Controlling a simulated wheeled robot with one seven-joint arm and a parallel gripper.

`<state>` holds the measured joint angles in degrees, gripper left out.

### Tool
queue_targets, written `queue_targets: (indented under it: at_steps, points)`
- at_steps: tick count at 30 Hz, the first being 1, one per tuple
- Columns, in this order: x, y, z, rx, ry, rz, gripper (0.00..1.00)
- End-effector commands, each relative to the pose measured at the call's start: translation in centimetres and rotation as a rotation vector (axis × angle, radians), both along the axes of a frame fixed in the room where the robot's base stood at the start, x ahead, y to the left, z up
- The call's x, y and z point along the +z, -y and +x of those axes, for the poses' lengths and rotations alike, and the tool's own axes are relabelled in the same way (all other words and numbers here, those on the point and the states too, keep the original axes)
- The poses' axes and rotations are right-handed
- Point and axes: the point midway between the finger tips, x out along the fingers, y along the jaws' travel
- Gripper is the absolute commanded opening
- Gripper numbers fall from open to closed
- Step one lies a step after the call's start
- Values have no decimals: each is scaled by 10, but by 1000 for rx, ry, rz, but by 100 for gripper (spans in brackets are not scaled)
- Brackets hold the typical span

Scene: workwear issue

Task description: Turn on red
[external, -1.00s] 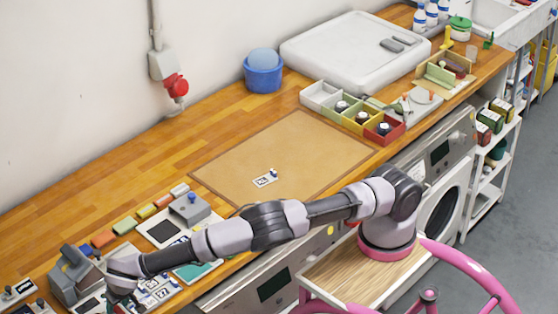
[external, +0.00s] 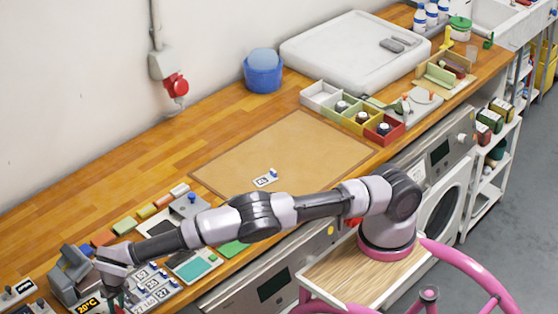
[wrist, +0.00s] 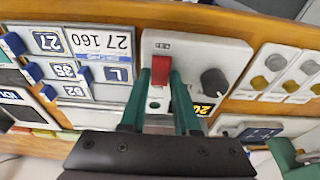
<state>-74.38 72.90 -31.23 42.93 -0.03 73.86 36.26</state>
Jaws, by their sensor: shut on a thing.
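A red switch lever (wrist: 160,68) stands on a white control panel (wrist: 185,42) in the wrist view. My gripper (wrist: 166,80) has its two green fingers on either side of the lever, shut on it. Beside it the panel carries a black knob (wrist: 215,82) and a dark display with yellow digits (wrist: 206,107), partly hidden by a finger. In the external view my gripper (external: 112,296) is low over the near-left end of the bench, close to the 20°C display (external: 88,304). The red lever is hidden there.
Number tags on blue-ended pieces (wrist: 50,42) lie left of the panel in the wrist view. A panel with yellow and grey knobs (wrist: 275,62) is on the right. In the external view a grey device (external: 72,275) stands beside the gripper. The brown mat (external: 290,150) is mostly clear.

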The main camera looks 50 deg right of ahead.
Motion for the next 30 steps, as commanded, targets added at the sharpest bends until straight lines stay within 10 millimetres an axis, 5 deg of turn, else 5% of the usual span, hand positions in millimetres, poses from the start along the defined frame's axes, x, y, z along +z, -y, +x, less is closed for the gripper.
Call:
queue_targets:
  at_steps: [16,17,19,30]
  points:
    - [0,0,3,1,-123,0,0]
    - [0,0,3,1,-123,0,34]
    - [0,0,3,1,-122,0,60]
    - [4,0,3,0,-121,1,60]
